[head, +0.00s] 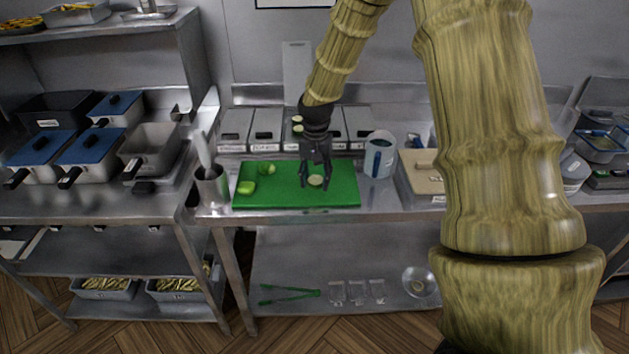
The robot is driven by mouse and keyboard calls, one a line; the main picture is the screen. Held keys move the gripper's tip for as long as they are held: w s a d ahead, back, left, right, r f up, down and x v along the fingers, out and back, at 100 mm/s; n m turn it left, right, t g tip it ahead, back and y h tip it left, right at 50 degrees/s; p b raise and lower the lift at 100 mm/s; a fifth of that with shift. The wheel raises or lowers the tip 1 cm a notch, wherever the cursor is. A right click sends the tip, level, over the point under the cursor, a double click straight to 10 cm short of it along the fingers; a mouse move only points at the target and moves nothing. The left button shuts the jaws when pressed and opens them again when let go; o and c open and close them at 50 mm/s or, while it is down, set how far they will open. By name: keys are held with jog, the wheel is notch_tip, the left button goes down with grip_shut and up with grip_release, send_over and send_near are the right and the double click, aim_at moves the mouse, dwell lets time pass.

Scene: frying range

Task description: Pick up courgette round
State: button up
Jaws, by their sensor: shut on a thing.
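The courgette round (316,180) is a small pale green disc low on the right half of the green cutting board (270,199). My gripper (318,184) points down over the board, with its dark fingers on either side of the round, shut on it. The round looks to be at or just above the board; I cannot tell whether it touches. Part of its edge is hidden by the fingers.
Two green vegetable pieces (246,187) lie at the board's left. A metal container with utensils (211,186) stands left, a white-and-blue jug (379,157) right, and lidded bins (266,130) behind. Green tongs (289,293) lie on the lower shelf.

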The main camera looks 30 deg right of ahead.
jog(key=s+a+r+b, duration=0.1)
jog(key=s+a+b, duration=0.2)
jog(key=s, duration=0.9)
jog(key=a, duration=0.2)
jog(key=shift+s+a+r, duration=0.2)
jog(key=shift+s+a, duration=0.1)
jog(key=shift+a, duration=0.05)
jog(key=shift+f, duration=0.1)
